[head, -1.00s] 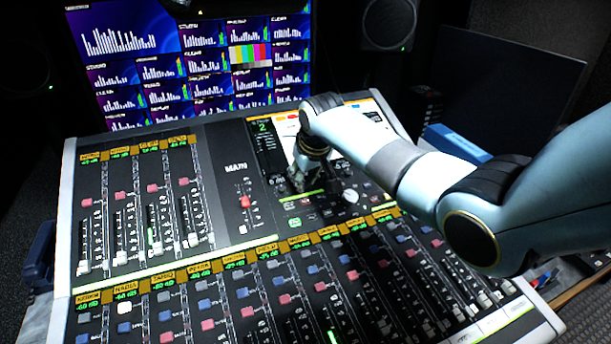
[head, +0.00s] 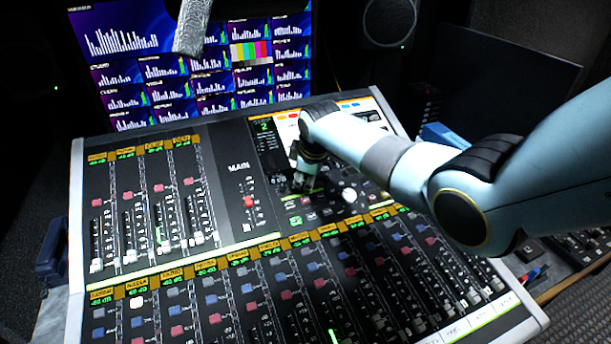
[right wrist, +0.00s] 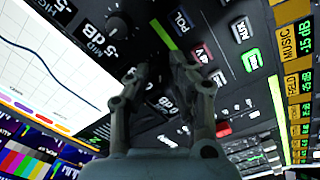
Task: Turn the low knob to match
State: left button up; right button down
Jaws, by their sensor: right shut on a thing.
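My right gripper (head: 302,184) reaches down onto the upper right part of the mixing console (head: 75,200), below its screen area. In the right wrist view its two fingers (right wrist: 160,84) are shut around a small dark knob, mostly hidden between them. A printed "0 dB" shows beside the fingertips. The knob's pointer and its name label cannot be made out. A black knob marked MID (right wrist: 118,25), with a dB readout, sits beside it on the panel. My left gripper is not in view.
Rows of faders fill the console's front and left. A monitor wall (head: 120,40) stands behind. A grey cylinder (head: 192,25) hangs into view at the top.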

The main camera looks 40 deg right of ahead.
jog(key=shift+n, duration=0.6)
